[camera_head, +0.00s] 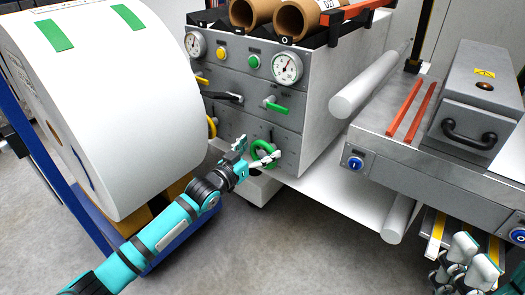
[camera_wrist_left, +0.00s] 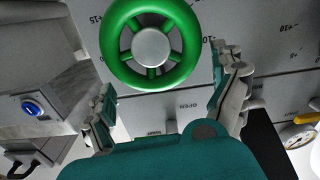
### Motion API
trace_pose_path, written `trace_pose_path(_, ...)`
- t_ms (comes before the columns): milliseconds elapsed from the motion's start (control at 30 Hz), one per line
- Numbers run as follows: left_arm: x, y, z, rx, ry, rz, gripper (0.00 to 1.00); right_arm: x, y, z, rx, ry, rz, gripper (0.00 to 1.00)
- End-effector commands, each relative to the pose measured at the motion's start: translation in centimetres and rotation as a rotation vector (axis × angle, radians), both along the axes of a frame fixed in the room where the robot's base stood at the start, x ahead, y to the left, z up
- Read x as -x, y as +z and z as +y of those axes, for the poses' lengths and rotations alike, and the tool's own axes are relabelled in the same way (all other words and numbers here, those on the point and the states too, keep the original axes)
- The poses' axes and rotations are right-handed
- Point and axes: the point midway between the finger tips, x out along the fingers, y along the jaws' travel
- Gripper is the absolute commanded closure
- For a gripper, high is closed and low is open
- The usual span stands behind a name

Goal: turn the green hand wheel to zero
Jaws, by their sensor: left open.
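The green hand wheel (camera_head: 264,149) is on the lower front panel of the grey machine. In the left wrist view the wheel (camera_wrist_left: 151,46) faces me, with a grey hub, green spokes and printed numbers such as 15 and 10 around it. I cannot make out a pointer or the zero mark. My left gripper (camera_head: 256,152) is open in front of the wheel. In the wrist view its fingers (camera_wrist_left: 172,82) are spread below the wheel's rim, and I see no grip on it. My right gripper (camera_head: 470,265) is at the lower right; its opening is unclear.
A big white roll (camera_head: 110,110) stands left. A bench with a grey box (camera_head: 478,100) stands right. The floor ahead is clear.

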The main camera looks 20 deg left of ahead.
Motion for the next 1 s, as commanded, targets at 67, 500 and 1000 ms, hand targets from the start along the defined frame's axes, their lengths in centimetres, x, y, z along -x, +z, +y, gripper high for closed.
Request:
trace_pose_path(67,-0.9,-0.2,-0.4,0.0,0.0,-0.001,0.05,0.0,-0.6,0.0,0.001,0.0,0.002,0.38)
trace_pose_path(500,-1.8,0.0,-0.7,0.0,0.0,0.001,0.05,-0.1,-0.7,0.0,0.001,-0.001,0.004,0.38)
trace_pose_path(1000,-1.7,0.3,-1.0,-0.032,-0.003,-0.01,0.49,-0.1,0.1,0.0,0.002,0.0,0.006,0.38)
